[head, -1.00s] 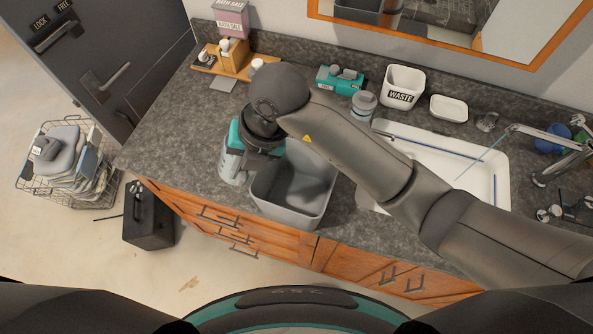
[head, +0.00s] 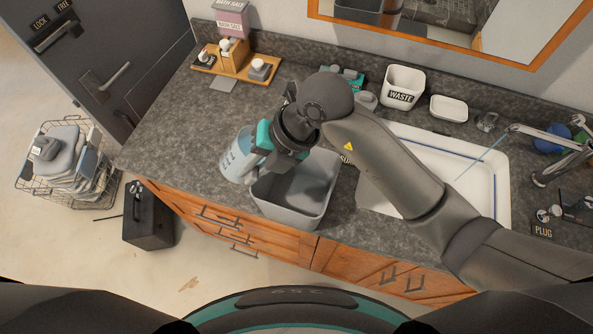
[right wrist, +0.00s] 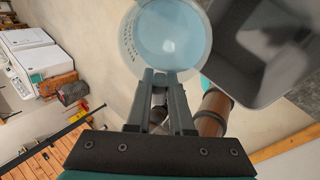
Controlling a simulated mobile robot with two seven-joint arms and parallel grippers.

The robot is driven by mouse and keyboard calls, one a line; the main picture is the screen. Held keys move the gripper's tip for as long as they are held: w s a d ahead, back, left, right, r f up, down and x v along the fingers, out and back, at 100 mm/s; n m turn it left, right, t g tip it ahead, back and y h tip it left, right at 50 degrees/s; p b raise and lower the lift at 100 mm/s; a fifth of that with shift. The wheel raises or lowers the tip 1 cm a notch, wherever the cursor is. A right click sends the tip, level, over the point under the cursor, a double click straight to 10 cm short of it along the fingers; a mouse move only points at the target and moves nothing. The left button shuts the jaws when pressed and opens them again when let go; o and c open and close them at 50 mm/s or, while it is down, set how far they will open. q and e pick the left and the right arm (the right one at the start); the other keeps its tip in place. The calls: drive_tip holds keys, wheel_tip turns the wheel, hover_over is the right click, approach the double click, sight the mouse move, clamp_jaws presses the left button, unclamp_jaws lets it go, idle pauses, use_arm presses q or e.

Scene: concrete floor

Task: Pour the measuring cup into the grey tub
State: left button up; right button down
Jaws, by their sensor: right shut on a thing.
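The measuring cup (head: 236,155) is clear with dark markings and holds pale blue liquid, which shows in the right wrist view (right wrist: 168,35). My right gripper (head: 255,160) is shut on its side; the fingers meet the cup wall in the right wrist view (right wrist: 160,78). The grey tub (head: 292,207) stands on the counter at the front edge, just right of the cup. The tub also shows in the right wrist view (right wrist: 250,75), beside the cup. The cup looks slightly tilted. The tub's inside is partly shaded, and I see no liquid in it. My left gripper is out of view.
A white sink (head: 480,150) lies right of the tub. A waste bin (head: 403,85), a white dish (head: 449,108) and a teal box stand at the back, the box partly behind my arm. A wooden tray (head: 262,75) holds small items. Counter left of the cup is clear.

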drive_tip(key=shift+d, duration=0.25)
drive_tip(key=shift+f+y, duration=0.15)
drive_tip(key=shift+y, duration=0.15)
drive_tip(key=shift+d+f+y, duration=0.1)
drive_tip(key=shift+d+y, duration=0.2)
drive_tip(key=shift+f, duration=0.1)
drive_tip(key=shift+d+f+y, duration=0.1)
drive_tip(key=shift+d+y, duration=0.1)
drive_tip(key=shift+y, duration=0.1)
